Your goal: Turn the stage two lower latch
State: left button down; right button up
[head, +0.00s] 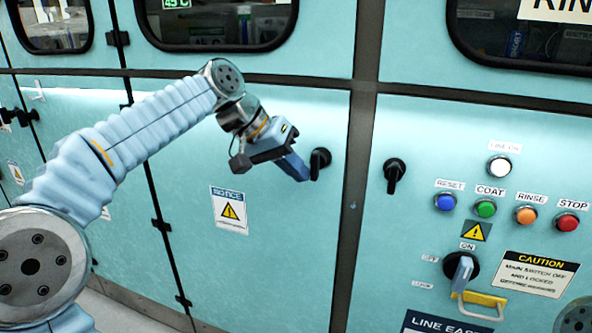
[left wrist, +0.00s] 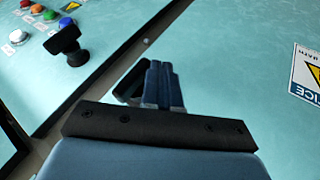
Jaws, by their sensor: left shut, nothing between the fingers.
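A black latch (head: 320,159) with a round base sits at the right edge of the teal door panel, its handle pointing down. My left gripper (head: 298,172) is shut and empty, its fingertips just left of this latch in the head view. In the left wrist view the shut fingers (left wrist: 158,82) partly cover the black latch (left wrist: 130,84); I cannot tell whether they touch it. A second black latch (head: 394,172) is on the panel to the right, handle down, and also shows in the left wrist view (left wrist: 65,42). My right gripper is not in view.
The right panel carries blue (head: 444,201), green (head: 485,207), orange (head: 526,215) and red (head: 567,222) buttons. A rotary main switch (head: 462,268) is below them. A notice label (head: 230,210) is on the door below my left arm. A dark vertical post (head: 353,180) separates the panels.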

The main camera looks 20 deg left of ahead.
pick_arm(q)
jog(key=shift+f+h+b, duration=0.2)
jog(key=shift+h+b, duration=0.4)
jog(key=shift+b, duration=0.05)
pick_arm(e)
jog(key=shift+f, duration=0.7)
pick_arm(q)
jog(key=d+n+h+b, duration=0.1)
jog(key=h+b, duration=0.2)
jog(key=b, duration=0.3)
jog(key=d+f+n+t+h+b, duration=0.1)
jog(key=h+b, duration=0.3)
jog(key=b, duration=0.2)
jog(key=d+f+n+t+h+b, duration=0.1)
jog(key=h+b, duration=0.2)
jog(key=b, duration=0.3)
jog(key=shift+f+n+h+b, duration=0.2)
jog(key=shift+n+h+b, duration=0.15)
jog(key=shift+n+h, duration=0.05)
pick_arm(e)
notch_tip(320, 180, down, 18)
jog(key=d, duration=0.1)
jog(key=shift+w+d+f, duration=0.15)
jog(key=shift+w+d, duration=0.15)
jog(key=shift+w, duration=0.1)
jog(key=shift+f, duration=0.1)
